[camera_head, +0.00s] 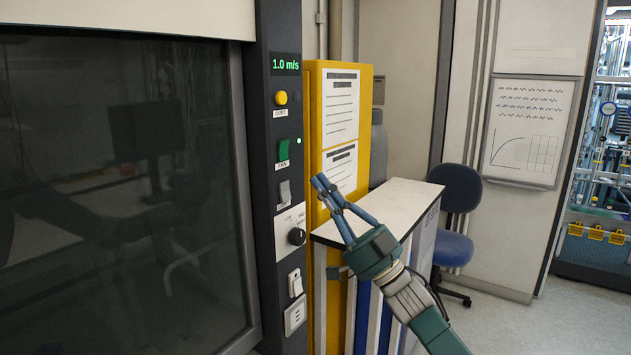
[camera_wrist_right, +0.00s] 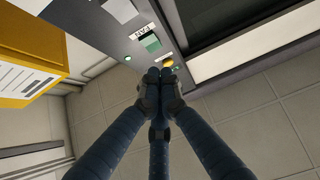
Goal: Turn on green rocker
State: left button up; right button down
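The green rocker (camera_head: 283,150) sits on the dark vertical control panel (camera_head: 262,200), above a FAN label. It also shows in the right wrist view (camera_wrist_right: 150,43), upside down, just beyond my fingertips. My right gripper (camera_head: 319,182) is to the right of and below the rocker in the head view, in front of the yellow cabinet. In the right wrist view its fingers (camera_wrist_right: 160,76) come together at the tips with nothing visible between them. I see a gap between fingertips and rocker in the head view. My left gripper is not in view.
A small green light (camera_head: 299,141) glows beside the rocker. A yellow button (camera_head: 281,98) is above it; a grey rocker (camera_head: 284,193) and black knob (camera_head: 296,236) are below. The display (camera_head: 286,64) reads 1.0 m/s. A white-topped cabinet (camera_head: 400,200) stands near my right arm.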

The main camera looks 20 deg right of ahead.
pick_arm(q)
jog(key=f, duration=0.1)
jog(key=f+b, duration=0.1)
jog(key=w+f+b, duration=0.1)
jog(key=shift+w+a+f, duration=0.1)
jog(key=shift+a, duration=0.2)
pick_arm(e)
notch_tip(320, 180, down, 5)
jog(key=s+d, duration=0.1)
jog(key=s, duration=0.1)
jog(key=shift+s+d+f, duration=0.2)
jog(key=shift+d, duration=0.15)
jog(key=shift+d, duration=0.1)
